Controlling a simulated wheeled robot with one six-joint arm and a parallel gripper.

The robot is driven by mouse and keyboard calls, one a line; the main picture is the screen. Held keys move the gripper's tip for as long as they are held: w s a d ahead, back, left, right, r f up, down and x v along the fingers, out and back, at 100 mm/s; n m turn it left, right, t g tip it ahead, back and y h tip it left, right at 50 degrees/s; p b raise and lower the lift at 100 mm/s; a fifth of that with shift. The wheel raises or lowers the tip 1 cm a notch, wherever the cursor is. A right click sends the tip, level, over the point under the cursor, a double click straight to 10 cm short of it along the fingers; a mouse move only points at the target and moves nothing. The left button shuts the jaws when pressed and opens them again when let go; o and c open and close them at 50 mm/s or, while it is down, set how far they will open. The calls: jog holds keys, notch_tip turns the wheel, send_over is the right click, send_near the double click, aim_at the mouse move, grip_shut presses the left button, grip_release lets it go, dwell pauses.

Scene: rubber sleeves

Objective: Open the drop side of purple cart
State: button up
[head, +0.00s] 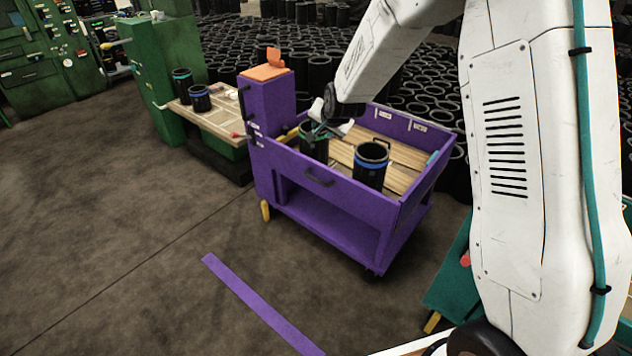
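The purple cart (283,194) stands in the middle of the head view. Its near side panel (345,195) is upright and has a black handle (318,178) on its outer face. Inside on the wooden slats stand a black sleeve with a blue band (371,165) and a black sleeve with a green band (320,152). My gripper (318,130) is over the cart, at the top of the green-banded sleeve and behind the handle. The fingers are small and partly merge with the sleeve, so I cannot tell whether they hold it.
A green bench with a wooden top (215,122) carries two black sleeves left of the cart. A purple strip (262,306) lies on the floor in front. Many black sleeves (425,75) crowd the area behind the cart. The floor (130,200) at the left is clear.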

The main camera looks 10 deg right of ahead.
jog(key=w+f+m+t, duration=0.1)
jog(key=w+f+m, duration=0.1)
jog(key=w+f, duration=0.55)
jog(key=m+t+h, duration=0.3)
jog(key=m+t, duration=0.5)
jog(key=t, duration=0.2)
send_near(316, 179)
jog(key=x, duration=1)
jog(key=shift+d+f, duration=0.1)
jog(key=shift+f, duration=0.3)
grip_shut()
